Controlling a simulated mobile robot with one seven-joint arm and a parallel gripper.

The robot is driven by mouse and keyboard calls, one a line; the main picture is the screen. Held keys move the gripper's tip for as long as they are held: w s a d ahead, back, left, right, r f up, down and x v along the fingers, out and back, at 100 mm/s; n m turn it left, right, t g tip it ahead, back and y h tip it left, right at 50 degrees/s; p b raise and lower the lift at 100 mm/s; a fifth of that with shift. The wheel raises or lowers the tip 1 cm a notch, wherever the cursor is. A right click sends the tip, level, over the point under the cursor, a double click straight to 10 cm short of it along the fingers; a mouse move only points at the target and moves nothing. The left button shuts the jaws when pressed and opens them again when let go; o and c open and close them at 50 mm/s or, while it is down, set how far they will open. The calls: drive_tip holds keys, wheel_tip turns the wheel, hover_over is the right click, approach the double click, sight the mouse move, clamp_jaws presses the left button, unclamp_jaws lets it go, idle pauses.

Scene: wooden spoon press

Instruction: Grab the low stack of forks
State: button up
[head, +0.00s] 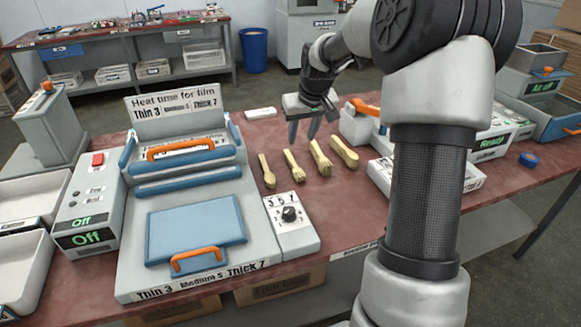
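Several small stacks of pale wooden cutlery lie in a row on the red table. The second from the left (293,165) looks like forks and seems the lower of the two middle stacks. The third (320,158) also looks like forks and seems thicker. The outer stacks, left (267,172) and right (344,153), look like spoons. My gripper (303,141) points down with its two fingers apart and nothing visible between them. It appears just behind and above the two middle stacks, touching neither as far as I can see.
A grey and blue press (195,228) stands left of the stacks, with a dial box (290,220) in front of them. A grey device with an orange handle (362,125) stands close on the right. A small white block (261,113) lies behind. My arm hides part of the right side.

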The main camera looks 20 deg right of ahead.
drive_tip(key=b, duration=0.2)
hover_over(294, 163)
drive_tip(key=s, duration=0.3)
wheel_tip(294, 163, down, 8)
drive_tip(key=shift+w+r, duration=0.1)
drive_tip(key=shift+w, duration=0.05)
drive_tip(key=b+x, duration=0.1)
drive_tip(key=x, duration=0.4)
clamp_jaws()
